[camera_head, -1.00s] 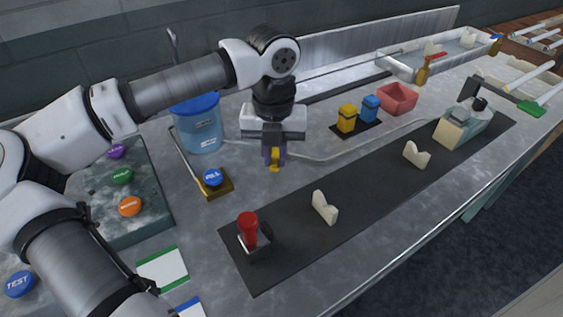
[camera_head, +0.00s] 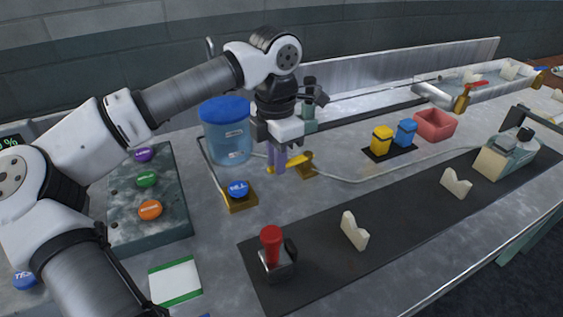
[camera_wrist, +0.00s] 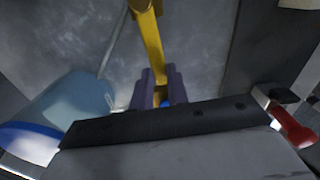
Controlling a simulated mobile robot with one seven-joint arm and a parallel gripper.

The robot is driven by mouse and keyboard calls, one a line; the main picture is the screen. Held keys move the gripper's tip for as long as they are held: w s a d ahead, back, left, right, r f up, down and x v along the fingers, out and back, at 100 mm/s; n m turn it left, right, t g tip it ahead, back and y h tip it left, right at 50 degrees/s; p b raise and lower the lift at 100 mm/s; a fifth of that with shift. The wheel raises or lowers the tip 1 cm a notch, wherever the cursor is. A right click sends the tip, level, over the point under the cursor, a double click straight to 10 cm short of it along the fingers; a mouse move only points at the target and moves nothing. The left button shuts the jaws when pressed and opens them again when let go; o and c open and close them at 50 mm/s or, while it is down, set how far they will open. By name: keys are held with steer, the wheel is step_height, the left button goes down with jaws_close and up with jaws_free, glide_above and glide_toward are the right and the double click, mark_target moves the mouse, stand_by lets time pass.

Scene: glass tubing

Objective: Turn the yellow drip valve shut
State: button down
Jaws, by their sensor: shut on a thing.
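The yellow drip valve shows as a yellow lever (camera_head: 299,160) above the grey table, beside the blue-lidded container. In the wrist view the yellow lever (camera_wrist: 152,45) runs from the top of the picture down between my two purple fingers. My gripper (camera_head: 276,165) points down and is shut on the lever; in the wrist view the fingertips (camera_wrist: 160,77) flank its near end. The lever lies slanted toward the right in the head view. A brownish base (camera_head: 308,172) shows at its right end. My fingers hide part of the lever.
A blue-lidded container (camera_head: 226,140) stands close left of my gripper. A blue button on a yellow base (camera_head: 238,204) is in front. Yellow (camera_head: 381,139) and blue (camera_head: 405,132) blocks and a red bin (camera_head: 434,125) stand right. A red-handled device (camera_head: 273,262) is nearer.

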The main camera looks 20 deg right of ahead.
steer(key=shift+w+a+m, duration=0.1)
steer(key=shift+w+m, duration=0.3)
steer(key=shift+m, duration=0.1)
steer(key=c, duration=1.4)
jaws_free()
steer(key=shift+o, duration=0.2)
steer(key=shift+r, duration=0.1)
step_height(320, 180, up, 14)
